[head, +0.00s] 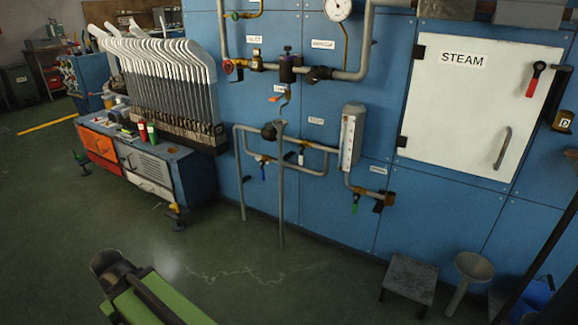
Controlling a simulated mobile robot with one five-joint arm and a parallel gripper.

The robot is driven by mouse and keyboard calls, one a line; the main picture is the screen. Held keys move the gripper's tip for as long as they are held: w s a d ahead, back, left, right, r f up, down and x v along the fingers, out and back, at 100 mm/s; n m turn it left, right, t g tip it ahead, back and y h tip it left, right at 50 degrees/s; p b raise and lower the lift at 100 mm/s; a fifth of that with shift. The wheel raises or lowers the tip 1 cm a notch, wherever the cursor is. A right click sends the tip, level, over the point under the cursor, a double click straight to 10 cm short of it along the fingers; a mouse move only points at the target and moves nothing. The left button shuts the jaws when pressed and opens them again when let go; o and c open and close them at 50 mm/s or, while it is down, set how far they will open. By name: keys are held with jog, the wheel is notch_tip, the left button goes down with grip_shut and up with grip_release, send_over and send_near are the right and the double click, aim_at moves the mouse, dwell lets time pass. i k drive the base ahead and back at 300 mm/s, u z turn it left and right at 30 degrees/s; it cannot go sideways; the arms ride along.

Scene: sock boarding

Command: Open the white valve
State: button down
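The white valve (301,156) is a small white lever handle on the lower grey pipework on the blue wall panel, in the middle of the head view. Its handle looks roughly upright, across a pipe that runs near level. It sits just right of a thick grey upright pipe and right of a blue-handled valve (262,171). It is small, so the exact handle angle is hard to tell.
A green-handled valve (354,204) hangs lower right and a red one (229,67) upper left. A white STEAM door (476,105) is at right. A stool (410,278) and a funnel-topped stand (470,272) stand below it. A workbench (150,158) is at left. Floor before the pipes is clear.

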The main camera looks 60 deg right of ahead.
aim_at(301, 147)
jog(key=z, duration=0.05)
jog(key=i, duration=1)
jog(key=u, duration=0.1)
